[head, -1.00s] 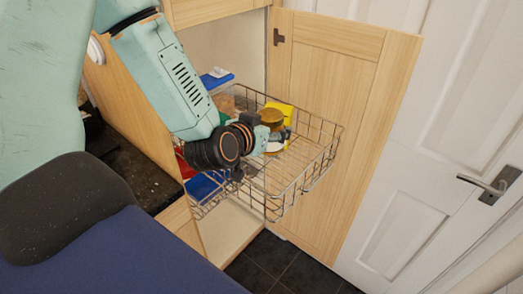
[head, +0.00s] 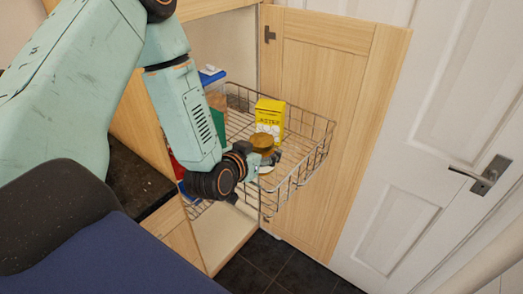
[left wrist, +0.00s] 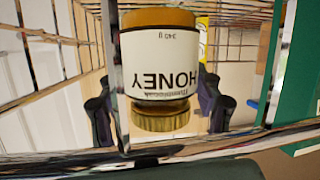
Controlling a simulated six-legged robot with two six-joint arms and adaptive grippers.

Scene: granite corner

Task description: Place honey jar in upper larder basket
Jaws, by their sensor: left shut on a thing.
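The honey jar (head: 262,142) has a golden-brown lid and a white label. My left gripper (head: 264,158) is shut on it in the head view, over the near part of the wire upper larder basket (head: 318,160). In the left wrist view, the honey jar (left wrist: 163,60) appears upside down, label readable as HONEY, between the two dark fingertips of my left gripper (left wrist: 160,110). Wires of the basket (left wrist: 60,38) show around it. I cannot tell whether the jar touches the basket floor. My right gripper is not in view.
A yellow box (head: 269,117) stands in the basket behind the jar. A blue-lidded container (head: 212,76) and a green item (head: 218,118) are at the basket's left. The open wooden cabinet door (head: 330,90) stands to the right. The basket's right side has bare room.

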